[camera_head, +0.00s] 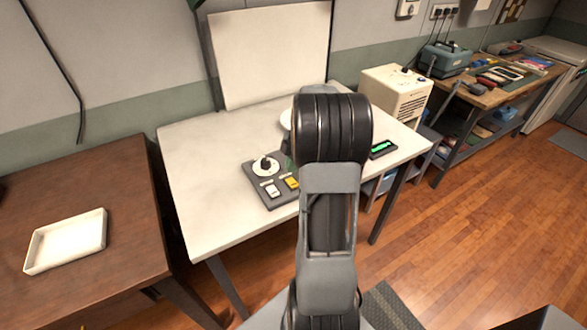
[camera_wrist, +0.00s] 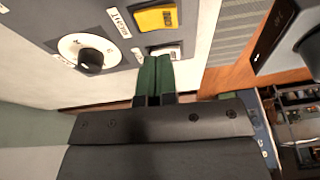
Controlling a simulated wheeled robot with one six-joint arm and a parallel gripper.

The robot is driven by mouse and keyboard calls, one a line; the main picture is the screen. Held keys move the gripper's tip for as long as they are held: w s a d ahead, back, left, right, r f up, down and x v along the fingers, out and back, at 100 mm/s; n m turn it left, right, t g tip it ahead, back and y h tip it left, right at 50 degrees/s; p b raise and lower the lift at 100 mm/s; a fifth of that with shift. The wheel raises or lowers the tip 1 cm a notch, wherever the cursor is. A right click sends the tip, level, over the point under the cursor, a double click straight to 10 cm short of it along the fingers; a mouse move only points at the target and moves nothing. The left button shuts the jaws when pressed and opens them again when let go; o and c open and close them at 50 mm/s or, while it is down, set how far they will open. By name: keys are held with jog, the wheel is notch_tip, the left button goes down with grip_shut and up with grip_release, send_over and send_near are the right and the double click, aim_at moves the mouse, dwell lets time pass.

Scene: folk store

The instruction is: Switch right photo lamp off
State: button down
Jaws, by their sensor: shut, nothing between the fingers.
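A grey control panel (camera_head: 256,187) lies on the white table, with a round dial (camera_head: 265,166), a white switch (camera_head: 272,190) and a yellow switch (camera_head: 292,183). In the wrist view, the yellow switch (camera_wrist: 156,18) sits beside a label reading "RIGHT" (camera_wrist: 120,22). The white switch (camera_wrist: 175,52) is partly hidden behind my fingertips, and the black-knobbed dial (camera_wrist: 90,58) is to the left. My gripper (camera_wrist: 156,64) has green fingers, shut together and empty, with tips close by the white switch. Contact cannot be told. In the head view my arm hides most of the gripper.
The white table (camera_head: 200,190) carries a black device with a green display (camera_head: 382,148) on the right and a white board (camera_head: 268,55) behind. A cream box (camera_head: 397,92) stands beyond. A brown table (camera_head: 100,190) with a white tray (camera_head: 66,240) is at left.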

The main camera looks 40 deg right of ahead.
jog(key=w+v, duration=0.1)
jog(key=v, duration=0.8)
jog(key=shift+w+d+r, duration=0.2)
jog(key=shift+d, duration=0.05)
jog(key=s+a+m+t+h, duration=0.1)
jog(key=s+a+m, duration=0.3)
jog(key=a, duration=0.4)
jog(key=s+a+f+m+t+h, duration=0.1)
jog(key=s+a+m, duration=0.2)
jog(key=a+m, duration=0.3)
jog(key=s+a+f+m+t+h, duration=0.1)
jog(key=s+a+m, duration=0.3)
jog(key=a, duration=0.8)
jog(key=shift+s+m+t, duration=0.3)
jog(key=shift+s+m, duration=0.05)
jog(key=shift+m, duration=0.35)
jog(key=shift+f, duration=0.1)
